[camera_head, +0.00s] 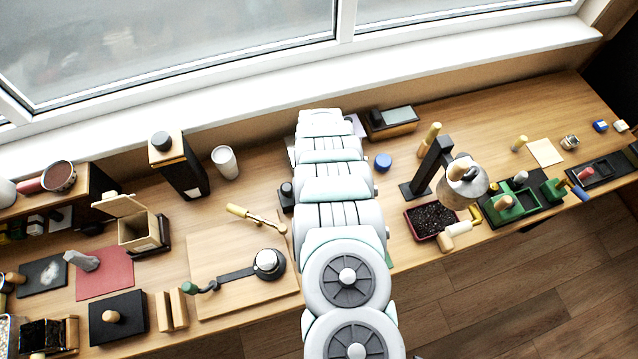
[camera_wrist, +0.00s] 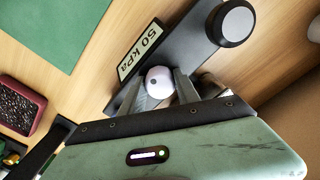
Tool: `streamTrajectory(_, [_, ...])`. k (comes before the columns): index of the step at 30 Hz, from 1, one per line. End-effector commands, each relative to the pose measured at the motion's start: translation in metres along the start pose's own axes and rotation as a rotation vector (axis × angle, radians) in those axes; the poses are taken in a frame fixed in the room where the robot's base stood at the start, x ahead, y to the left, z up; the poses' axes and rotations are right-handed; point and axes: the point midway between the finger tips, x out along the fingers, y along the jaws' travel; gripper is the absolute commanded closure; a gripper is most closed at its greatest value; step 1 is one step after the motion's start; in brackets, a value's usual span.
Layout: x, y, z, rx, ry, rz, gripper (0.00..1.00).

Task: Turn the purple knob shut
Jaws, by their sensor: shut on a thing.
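A pale purple-white round knob (camera_wrist: 157,79) with a dark dot shows in the wrist view, at a dark grey device (camera_wrist: 197,52) with a "50 kPa" label (camera_wrist: 140,50). My gripper (camera_wrist: 166,87) is shut on this knob, with one finger on each side of it. The knob's underside and its fixing are hidden by the fingers. In the head view my arm covers the gripper and the knob.
A black round cap (camera_wrist: 232,22) stands at the device's end. A green mat (camera_wrist: 62,28) and a red tray of dark grains (camera_wrist: 20,106) lie nearby. In the head view, a wooden board with a lever (camera_head: 225,270) lies left of my arm and a dark stand (camera_head: 430,165) rises to its right.

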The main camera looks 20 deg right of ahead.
Motion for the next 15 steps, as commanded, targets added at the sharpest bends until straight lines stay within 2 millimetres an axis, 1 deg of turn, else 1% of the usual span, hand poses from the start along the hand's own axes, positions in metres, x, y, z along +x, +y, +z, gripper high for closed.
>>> streamTrajectory(1, [0.0006,0.001,-0.0005,-0.08,0.001,0.0,1.0])
streamTrajectory(2, [0.0005,0.0005,-0.0004,-0.109,0.001,0.0,0.61])
streamTrajectory(7, [0.0006,0.0001,-0.0001,-0.097,0.001,0.0,0.47])
streamTrajectory(15, [-0.0005,0.0,-0.0001,-0.095,0.0,0.0,0.47])
